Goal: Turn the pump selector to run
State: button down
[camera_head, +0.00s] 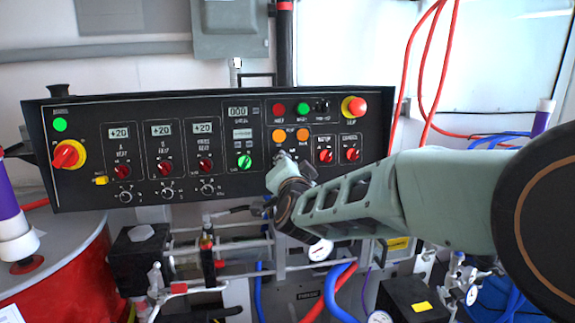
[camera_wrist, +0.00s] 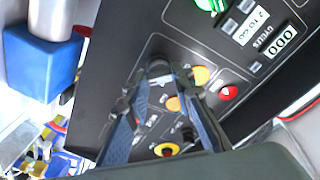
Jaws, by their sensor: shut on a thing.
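The black control panel (camera_head: 225,150) faces me and fills the middle of the head view. My gripper (camera_head: 283,165) is at the panel's lower middle, just below two orange buttons. In the wrist view my gripper (camera_wrist: 160,76) has its two fingers on either side of a dark knob, the pump selector (camera_wrist: 157,67), and is shut on it. The selector's pointer and its position marks are hidden or too small to read. In the head view my gripper covers the selector.
Two red selectors (camera_head: 338,155) sit close to the right of my gripper. A green knob (camera_head: 244,162) is to the left. A red emergency button (camera_head: 356,106) and a red-yellow main switch (camera_head: 67,155) stick out. Hoses and gauges crowd the space below the panel.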

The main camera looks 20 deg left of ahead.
jog(key=c, duration=1.7)
grip_release()
jog(key=shift+o, duration=0.2)
jog(key=v, duration=0.7)
jog(key=shift+s, duration=0.25)
jog(key=shift+d, duration=0.1)
